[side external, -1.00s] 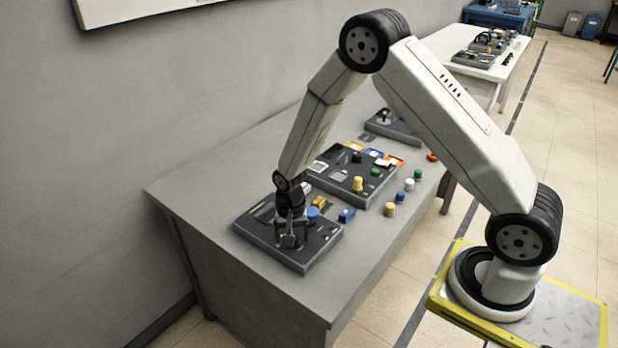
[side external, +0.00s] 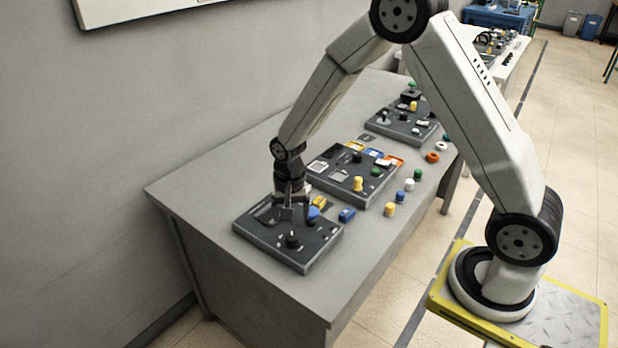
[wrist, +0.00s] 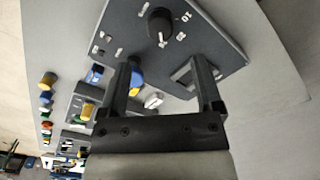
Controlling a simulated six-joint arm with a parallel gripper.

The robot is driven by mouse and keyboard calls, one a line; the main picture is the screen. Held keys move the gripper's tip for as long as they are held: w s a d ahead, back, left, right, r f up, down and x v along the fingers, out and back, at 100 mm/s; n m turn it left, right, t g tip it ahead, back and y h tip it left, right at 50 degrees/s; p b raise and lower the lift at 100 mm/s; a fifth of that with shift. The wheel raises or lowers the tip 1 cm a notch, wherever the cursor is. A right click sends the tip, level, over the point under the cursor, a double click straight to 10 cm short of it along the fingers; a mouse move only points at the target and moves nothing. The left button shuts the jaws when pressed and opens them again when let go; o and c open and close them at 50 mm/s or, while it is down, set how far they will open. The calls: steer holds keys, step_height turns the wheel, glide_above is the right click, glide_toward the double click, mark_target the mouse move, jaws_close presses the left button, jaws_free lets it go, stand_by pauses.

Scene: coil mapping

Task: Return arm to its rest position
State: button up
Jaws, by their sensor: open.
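My gripper (side external: 294,213) is open and empty, pointing down above the nearest dark grey panel (side external: 297,262) on the grey table. In the wrist view my gripper (wrist: 165,90) shows two dark fingers spread apart, with the panel (wrist: 225,50) beyond them. A black round knob (side external: 292,240) stands on that panel, just below and in front of the gripper. It also shows in the wrist view (wrist: 160,20), clear of the fingers. My gripper hides part of the panel behind it.
A blue piece (side external: 346,215) and yellow piece (side external: 318,202) lie beside the panel. A middle panel (side external: 378,192) and a far panel (side external: 412,132) stand further back. Colored cylinders, including a yellow one (side external: 390,209), line the right table edge. The left table top (side external: 215,185) is bare.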

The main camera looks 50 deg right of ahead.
steer(key=shift+s+r, duration=0.25)
steer(key=shift+r, duration=0.1)
steer(key=s+r+n+t, duration=0.2)
steer(key=s+r+n, duration=0.6)
steer(key=s, duration=0.5)
steer(key=shift+s+a+n+t, duration=0.2)
steer(key=shift+n+t, duration=0.1)
steer(key=shift+n, duration=0.3)
